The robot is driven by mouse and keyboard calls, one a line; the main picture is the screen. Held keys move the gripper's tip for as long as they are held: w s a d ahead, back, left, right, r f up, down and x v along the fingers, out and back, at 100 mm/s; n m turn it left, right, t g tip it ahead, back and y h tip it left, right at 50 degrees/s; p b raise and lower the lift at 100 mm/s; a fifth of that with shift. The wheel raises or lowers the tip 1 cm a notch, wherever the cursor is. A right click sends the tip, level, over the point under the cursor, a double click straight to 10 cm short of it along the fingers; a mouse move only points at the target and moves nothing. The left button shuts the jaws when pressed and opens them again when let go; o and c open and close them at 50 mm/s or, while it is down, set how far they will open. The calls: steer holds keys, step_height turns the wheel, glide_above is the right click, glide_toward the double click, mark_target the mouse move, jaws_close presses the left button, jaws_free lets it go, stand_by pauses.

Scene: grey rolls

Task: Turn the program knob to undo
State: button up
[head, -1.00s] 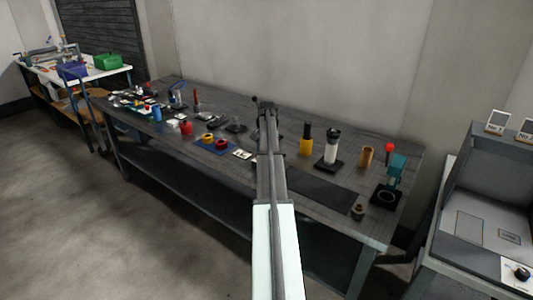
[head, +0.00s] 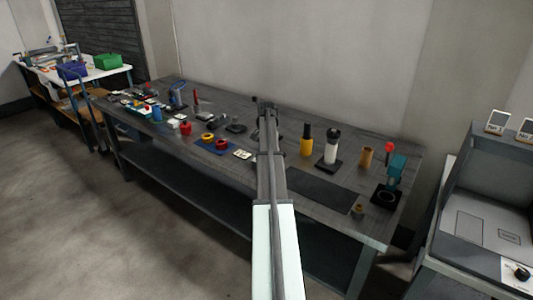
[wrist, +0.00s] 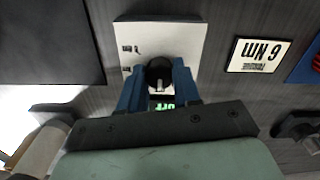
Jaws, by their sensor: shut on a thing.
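In the wrist view, a round black knob (wrist: 160,72) with a pale pointer mark sits on a white panel (wrist: 187,40) with small dark marks on its left side. Green lit letters (wrist: 165,106), seemingly "OFF", show just below the knob, partly hidden by my gripper. My gripper (wrist: 158,78) has its two blue fingers on either side of the knob and is shut on it. In the head view my own arm covers the knob and the fingers.
A torque card (wrist: 257,55) lies right of the panel, and a dark mat (wrist: 50,40) left. In the head view, yellow-black (head: 306,140) and white-black (head: 331,150) upright items stand right of my arm. Several small items crowd the bench's left. Another knob (head: 522,272) is on the right-hand machine.

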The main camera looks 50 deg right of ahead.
steer(key=n, duration=0.4)
steer(key=shift+n, duration=1.8)
steer(key=o, duration=1.1)
steer(key=shift+c, duration=0.2)
steer(key=shift+r, duration=0.15)
step_height(320, 180, up, 14)
steer(key=shift+f, duration=0.2)
